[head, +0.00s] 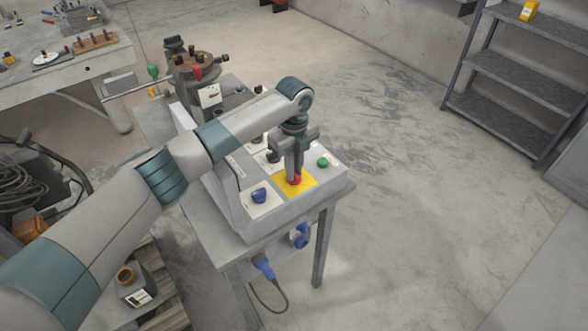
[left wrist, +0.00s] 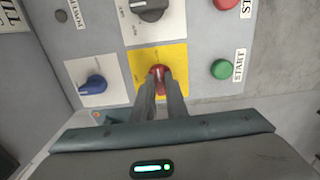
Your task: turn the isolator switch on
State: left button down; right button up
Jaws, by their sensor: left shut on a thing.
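The isolator switch is a red knob (head: 297,179) on a yellow plate (head: 308,186), on the sloped face of a grey control box (head: 322,191). In the left wrist view the red knob (left wrist: 158,71) shows at the tips of my fingers on the yellow plate (left wrist: 140,58). My left gripper (head: 294,176) points down from above and is shut on the red knob; its fingers (left wrist: 160,85) hide most of it. The knob's exact angle and the plate's lettering cannot be read. My right gripper is not in view.
Close beside the plate are a blue knob (left wrist: 95,85), a dark grey knob (left wrist: 150,9), a green START button (left wrist: 222,69) and a red button (left wrist: 227,3). Blue plugs (head: 263,266) hang below the box's table. Open floor lies right, before a metal shelf (head: 510,75).

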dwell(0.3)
pick_arm(q)
jog(key=c, duration=1.8)
grip_release()
jog(key=shift+o, duration=0.2)
notch_tip(320, 180, up, 17)
jog(key=b, duration=0.4)
jog(key=shift+r+b, duration=0.2)
jog(key=shift+b, duration=0.2)
jog(key=shift+s+f, duration=0.1)
